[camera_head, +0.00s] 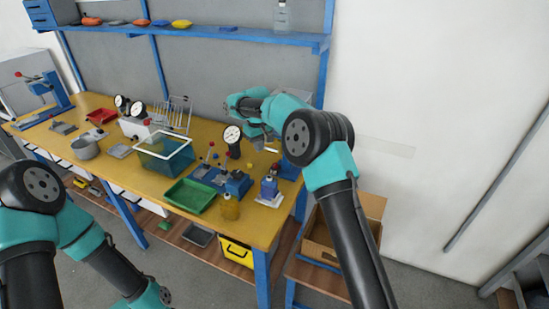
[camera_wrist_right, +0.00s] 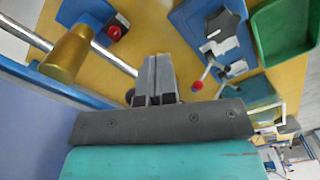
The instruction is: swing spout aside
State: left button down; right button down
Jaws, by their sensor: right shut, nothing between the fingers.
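No part is clearly recognisable as the spout.
The yellow bench (camera_head: 150,185) holds a green tray (camera_head: 190,196), a blue lever fixture (camera_head: 237,184), a dial gauge (camera_head: 232,135), an amber bottle (camera_head: 230,208) and a clear teal bin (camera_head: 165,152). A blue shelf (camera_head: 210,32) runs above. A cardboard box (camera_head: 318,240) stands right.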

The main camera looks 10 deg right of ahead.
jog(key=shift+d, duration=0.1)
dwell(0.3)
jog(key=shift+s+a, duration=0.35)
notch_tip(320, 180, up, 7)
dwell(1.1)
